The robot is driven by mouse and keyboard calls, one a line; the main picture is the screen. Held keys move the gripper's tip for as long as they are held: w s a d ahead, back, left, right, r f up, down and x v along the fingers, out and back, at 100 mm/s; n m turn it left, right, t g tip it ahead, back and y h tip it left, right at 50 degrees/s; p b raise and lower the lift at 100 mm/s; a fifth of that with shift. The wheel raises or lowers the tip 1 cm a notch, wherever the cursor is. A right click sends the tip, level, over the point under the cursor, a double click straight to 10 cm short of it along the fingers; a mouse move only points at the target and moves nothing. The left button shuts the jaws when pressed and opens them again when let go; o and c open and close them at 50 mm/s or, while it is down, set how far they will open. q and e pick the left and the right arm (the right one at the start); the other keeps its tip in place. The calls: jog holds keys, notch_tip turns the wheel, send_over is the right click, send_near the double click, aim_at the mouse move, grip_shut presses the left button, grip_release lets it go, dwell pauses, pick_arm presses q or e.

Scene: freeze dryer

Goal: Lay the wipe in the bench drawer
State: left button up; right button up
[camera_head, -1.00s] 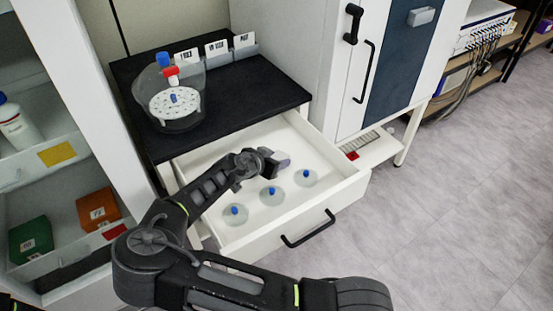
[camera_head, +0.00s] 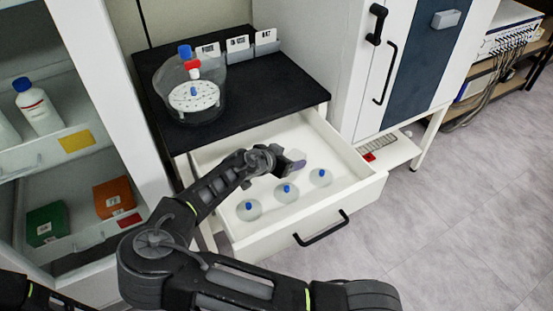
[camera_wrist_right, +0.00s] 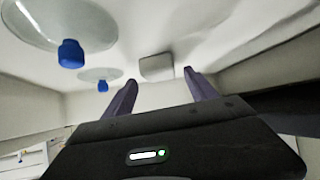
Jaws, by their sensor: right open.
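The bench drawer (camera_head: 366,190) is pulled open below the black benchtop. My right gripper (camera_head: 297,164) reaches down inside it, behind the row of blue-topped clear pieces. The right wrist view shows its two dark fingers (camera_wrist_right: 160,88) spread apart with nothing between them. A small pale grey square, apparently the wipe (camera_wrist_right: 157,67), lies on the white drawer floor just beyond the fingertips. In the head view only a pale patch shows beside the fingers, partly hidden by them. My left gripper is out of view.
Three clear round pieces with blue tops (camera_head: 287,192) stand in the drawer's front part. A clear vessel (camera_head: 190,97) and white labelled cards (camera_head: 238,45) are on the benchtop. An open shelf (camera_head: 75,187) with bottles and boxes stands left. The floor at right is clear.

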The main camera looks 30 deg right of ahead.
jog(key=v, duration=0.9)
jog(key=shift+s+a, duration=0.15)
jog(key=shift+a, duration=0.05)
jog(key=shift+r, duration=0.2)
